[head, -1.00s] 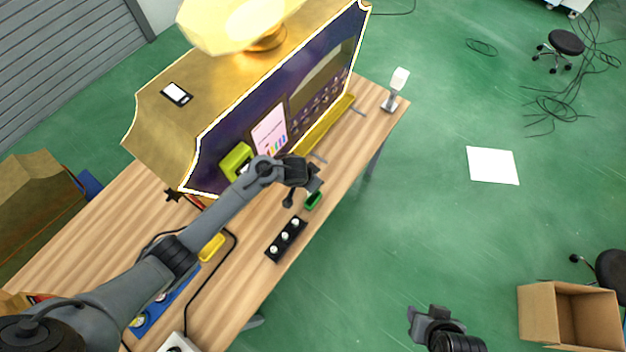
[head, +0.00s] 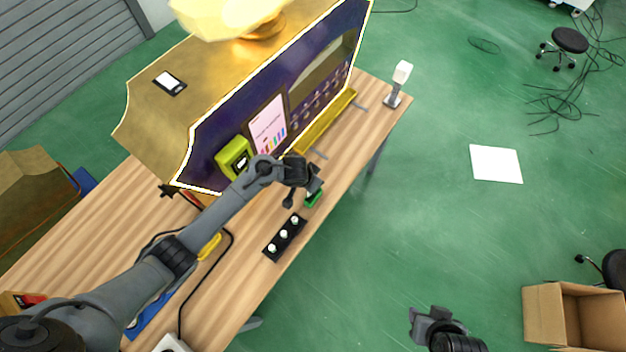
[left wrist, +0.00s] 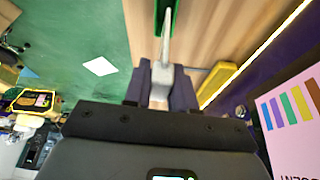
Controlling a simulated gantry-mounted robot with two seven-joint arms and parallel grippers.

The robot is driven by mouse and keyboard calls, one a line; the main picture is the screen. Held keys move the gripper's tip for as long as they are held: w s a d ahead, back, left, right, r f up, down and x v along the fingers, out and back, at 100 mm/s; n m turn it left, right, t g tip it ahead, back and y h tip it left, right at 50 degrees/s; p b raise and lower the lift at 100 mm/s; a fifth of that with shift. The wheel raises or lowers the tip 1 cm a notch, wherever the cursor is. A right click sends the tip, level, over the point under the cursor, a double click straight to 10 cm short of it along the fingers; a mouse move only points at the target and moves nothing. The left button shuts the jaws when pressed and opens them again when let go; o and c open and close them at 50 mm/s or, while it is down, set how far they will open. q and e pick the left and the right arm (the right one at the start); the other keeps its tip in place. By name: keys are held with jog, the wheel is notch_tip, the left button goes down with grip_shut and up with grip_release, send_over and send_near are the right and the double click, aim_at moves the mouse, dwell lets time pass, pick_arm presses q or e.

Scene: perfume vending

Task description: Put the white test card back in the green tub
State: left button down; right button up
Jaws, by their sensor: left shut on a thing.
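My left gripper (head: 303,192) is above the front edge of the wooden table, at the green tub (head: 314,198), and partly covers it. In the left wrist view its fingers (left wrist: 163,84) are shut on the white test card (left wrist: 167,38), seen nearly edge-on and pointing away from the gripper. The card's far end overlaps the green tub (left wrist: 160,12) at the top of that view; I cannot tell whether it is inside or only above. The card is hidden in the head view. My right gripper (head: 432,322) hangs over the floor, away from the table, and its opening is unclear.
A black holder (head: 285,238) with several white-topped items stands near the table edge beside the tub. The gold vending machine (head: 160,110) with its screen (head: 268,126) rises behind my left arm. A yellow tray (head: 325,125) runs along its base. A white-headed stand (head: 398,85) is at the far end.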

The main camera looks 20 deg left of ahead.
pick_arm(q)
jog(key=shift+p, duration=0.7)
dwell(0.9)
jog(key=shift+f, duration=0.3)
jog(key=shift+f+b, duration=1.7)
jog(key=shift+f, duration=0.55)
jog(key=shift+f, duration=0.25)
jog(key=shift+c, duration=1)
grip_release()
